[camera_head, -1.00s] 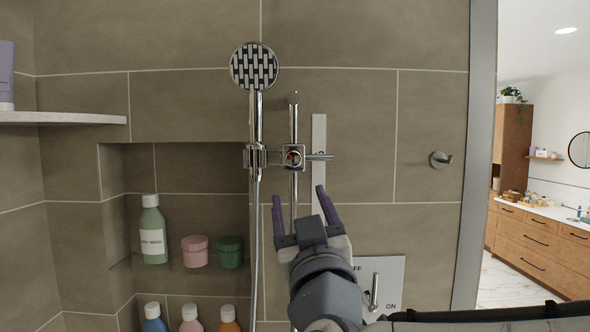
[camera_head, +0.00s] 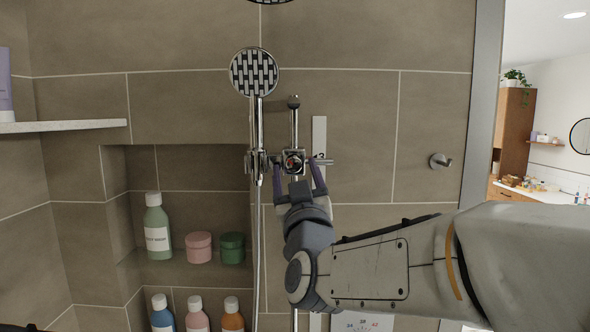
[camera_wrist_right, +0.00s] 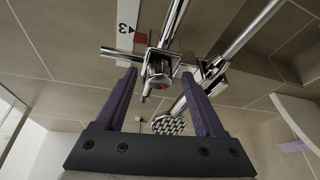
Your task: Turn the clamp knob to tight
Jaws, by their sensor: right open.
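The chrome clamp with its knob (camera_head: 293,161) sits on the vertical riser rail of the shower, with a red spot on its face. In the right wrist view the clamp knob (camera_wrist_right: 158,70) shows beyond the fingers, with a small red mark below it. My right gripper (camera_head: 297,172) is open. Its purple fingers reach up on either side of the clamp in the head view; whether they touch it I cannot tell. The hand shower (camera_head: 254,72) hangs upper left of the clamp and also shows in the right wrist view (camera_wrist_right: 168,124). My left gripper is out of view.
A pale strip (camera_head: 319,132) marked 3 is on the wall beside the rail. A hook (camera_head: 440,161) is to the right. A niche at left holds a green bottle (camera_head: 157,227) and jars (camera_head: 199,247). The hose (camera_head: 259,235) hangs left of my gripper.

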